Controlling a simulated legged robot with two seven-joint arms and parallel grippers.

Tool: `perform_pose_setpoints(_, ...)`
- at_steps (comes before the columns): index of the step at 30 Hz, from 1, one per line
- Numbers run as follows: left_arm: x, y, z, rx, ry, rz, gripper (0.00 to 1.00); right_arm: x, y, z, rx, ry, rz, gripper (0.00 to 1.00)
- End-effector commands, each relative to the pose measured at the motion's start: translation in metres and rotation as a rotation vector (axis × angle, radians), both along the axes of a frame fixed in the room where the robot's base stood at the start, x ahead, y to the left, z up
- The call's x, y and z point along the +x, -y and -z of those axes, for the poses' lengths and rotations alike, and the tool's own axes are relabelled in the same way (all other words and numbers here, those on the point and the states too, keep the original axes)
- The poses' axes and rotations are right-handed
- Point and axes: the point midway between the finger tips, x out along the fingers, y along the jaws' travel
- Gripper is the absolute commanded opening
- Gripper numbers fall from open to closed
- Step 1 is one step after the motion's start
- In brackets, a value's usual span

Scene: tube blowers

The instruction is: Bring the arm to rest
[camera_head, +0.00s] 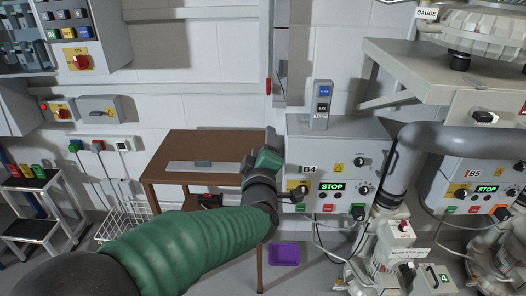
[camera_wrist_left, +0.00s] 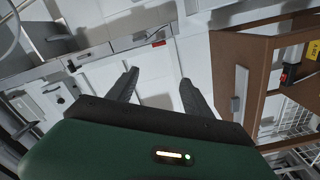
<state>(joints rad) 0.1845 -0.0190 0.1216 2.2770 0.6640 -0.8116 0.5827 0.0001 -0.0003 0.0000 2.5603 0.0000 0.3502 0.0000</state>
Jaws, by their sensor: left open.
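My left arm, with a green sleeve, comes in from the lower left in the head view. Its left gripper (camera_head: 271,140) is in front of the left edge of the B4 control box (camera_head: 340,155) and beside the brown table. In the left wrist view both dark fingers of the left gripper (camera_wrist_left: 158,82) stand apart with nothing between them, so it is open and empty. The white wall shows beyond the fingers. My right gripper is in neither view.
The brown table (camera_head: 205,145) stands left of the gripper with a grey bar on it. A purple bin (camera_head: 284,254) is on the floor. The B5 box (camera_head: 480,185), a thick grey pipe (camera_head: 450,138) and blower machinery crowd the right. A step stool (camera_head: 38,205) stands far left.

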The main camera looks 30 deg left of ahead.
Motion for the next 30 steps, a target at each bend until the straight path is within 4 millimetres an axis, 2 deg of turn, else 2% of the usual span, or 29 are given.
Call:
perform_pose_setpoints(14, 0.001, 0.001, -0.001, 0.001, 0.000, 0.001, 0.59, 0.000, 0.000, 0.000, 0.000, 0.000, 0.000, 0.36)
perform_pose_setpoints(17, 0.002, 0.006, 0.005, 0.009, -0.025, 0.019, 0.59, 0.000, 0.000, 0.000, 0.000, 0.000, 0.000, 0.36)
perform_pose_setpoints(20, 0.006, 0.027, 0.039, 0.054, -0.164, 0.113, 0.59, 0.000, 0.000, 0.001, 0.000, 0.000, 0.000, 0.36)
perform_pose_setpoints(23, -0.001, 0.068, 0.104, 0.153, -0.428, 0.302, 0.59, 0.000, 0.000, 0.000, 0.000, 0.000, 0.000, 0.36)
perform_pose_setpoints(24, -0.011, 0.085, 0.133, 0.201, -0.546, 0.388, 0.59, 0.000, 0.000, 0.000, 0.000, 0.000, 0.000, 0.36)
perform_pose_setpoints(27, -0.048, 0.115, 0.196, 0.315, -0.810, 0.589, 0.59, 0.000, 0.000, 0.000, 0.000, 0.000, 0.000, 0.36)
perform_pose_setpoints(30, -0.092, 0.132, 0.242, 0.408, -1.022, 0.756, 0.59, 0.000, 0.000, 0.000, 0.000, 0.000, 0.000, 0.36)
